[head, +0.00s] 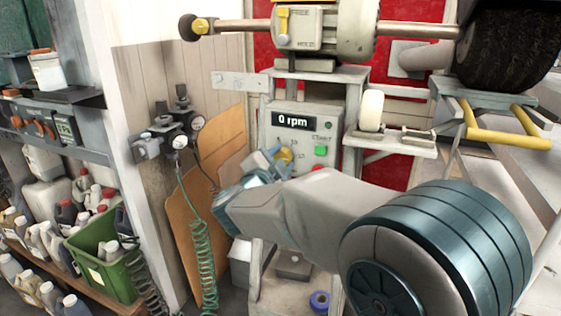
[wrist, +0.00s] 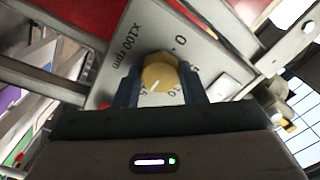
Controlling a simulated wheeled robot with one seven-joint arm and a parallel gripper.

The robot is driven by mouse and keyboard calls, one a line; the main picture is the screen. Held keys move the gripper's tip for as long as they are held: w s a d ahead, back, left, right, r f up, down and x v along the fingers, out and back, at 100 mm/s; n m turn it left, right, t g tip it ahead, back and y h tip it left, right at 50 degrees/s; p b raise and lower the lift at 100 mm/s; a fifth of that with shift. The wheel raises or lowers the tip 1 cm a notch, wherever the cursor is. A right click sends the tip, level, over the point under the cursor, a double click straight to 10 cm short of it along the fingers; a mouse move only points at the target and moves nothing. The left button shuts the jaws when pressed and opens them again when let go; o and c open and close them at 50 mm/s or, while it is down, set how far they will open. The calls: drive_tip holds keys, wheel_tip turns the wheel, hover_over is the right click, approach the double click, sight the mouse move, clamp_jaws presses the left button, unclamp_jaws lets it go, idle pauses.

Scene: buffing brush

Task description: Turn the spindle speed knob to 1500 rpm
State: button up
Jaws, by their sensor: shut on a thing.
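The spindle speed knob is a round yellow knob (head: 285,153) on the grey control panel (head: 298,112). In the wrist view the knob (wrist: 159,70) sits between the two blue fingers of my gripper (wrist: 160,82), which is shut on it. Its white mark points down and slightly left, between the 10 and the 15, seemingly nearer the 15. The scale is marked x100 rpm, with 0 at upper right. The display (head: 296,121) reads 0 rpm. In the head view my gripper (head: 274,162) reaches the panel from lower left and partly hides the scale.
A green button (head: 321,150) and a red button below it are right of the knob. Pressure gauges (head: 180,141) and a green coiled hose (head: 200,235) are at left.

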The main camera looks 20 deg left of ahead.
drive_tip(key=shift+f, duration=0.1)
drive_tip(key=o, duration=1)
drive_tip(key=shift+s, duration=0.15)
drive_tip(key=s+a+p, duration=0.1)
drive_tip(key=s+p, duration=0.1)
drive_tip(key=s, duration=1.1)
drive_tip(key=shift+s+p, duration=0.3)
drive_tip(key=shift+p, duration=0.05)
